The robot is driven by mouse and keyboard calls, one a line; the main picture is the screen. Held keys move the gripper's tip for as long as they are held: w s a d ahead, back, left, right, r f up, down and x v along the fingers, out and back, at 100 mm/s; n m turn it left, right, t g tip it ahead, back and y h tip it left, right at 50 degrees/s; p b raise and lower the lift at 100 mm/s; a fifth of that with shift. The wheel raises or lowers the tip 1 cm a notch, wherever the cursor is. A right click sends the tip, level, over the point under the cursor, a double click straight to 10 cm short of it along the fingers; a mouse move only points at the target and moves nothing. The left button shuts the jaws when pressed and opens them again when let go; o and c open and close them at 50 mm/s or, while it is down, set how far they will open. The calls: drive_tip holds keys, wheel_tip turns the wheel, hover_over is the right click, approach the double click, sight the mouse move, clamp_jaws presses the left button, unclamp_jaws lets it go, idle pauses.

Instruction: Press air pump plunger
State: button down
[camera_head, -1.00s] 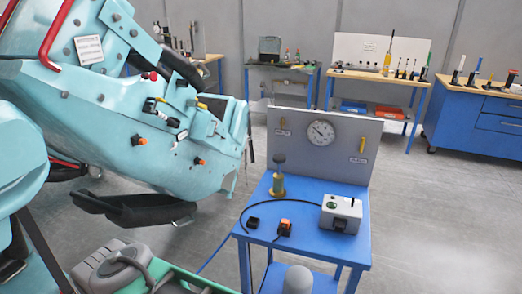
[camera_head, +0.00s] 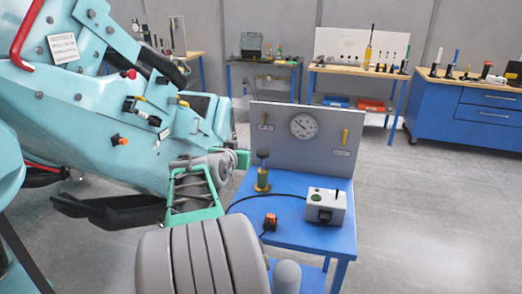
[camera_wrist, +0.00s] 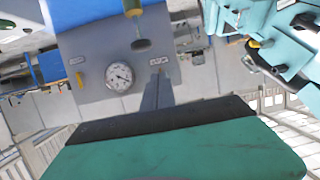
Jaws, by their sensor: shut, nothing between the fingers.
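The air pump (camera_head: 262,180) is a small brass cylinder with a dark round plunger knob (camera_head: 262,153) on a thin rod. It stands upright at the back left of the blue table (camera_head: 305,236). The wrist view is upside down and shows the brass pump (camera_wrist: 132,7) and its knob (camera_wrist: 141,44) hanging from the top. My gripper (camera_wrist: 158,78) is shut and empty, its grey fingers pointing toward the gauge panel, close to the knob in the picture but apart from it. In the head view, its green end (camera_head: 242,158) is left of the knob; the fingertips are unclear.
A grey panel (camera_head: 285,135) with a dial gauge (camera_head: 303,125) and yellow handles stands behind the pump. A grey box (camera_head: 325,206), an orange-black switch (camera_head: 270,222) and a black cable share the table. The large teal coaster train (camera_head: 60,110) is close on the left.

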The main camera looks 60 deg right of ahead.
drive_tip(key=shift+s+d+r+m+g+h, duration=0.2)
drive_tip(key=shift+s+d+r+h, duration=0.1)
drive_tip(key=shift+s+d, duration=0.35)
drive_tip(key=shift+s+d+r+m+g+h, duration=0.2)
drive_tip(key=shift+s+d+r, duration=0.1)
drive_tip(key=shift+s+d, duration=0.3)
drive_tip(key=p, duration=0.3)
hover_over(261, 154)
drive_tip(key=shift+d+f, duration=0.2)
drive_tip(key=shift+f, duration=1.05)
wheel_tip(261, 154, down, 3)
drive_tip(key=shift+a+r+p, duration=0.1)
drive_tip(key=shift+a+p, duration=0.05)
drive_tip(key=shift+p, duration=0.15)
drive_tip(key=shift+f, duration=0.65)
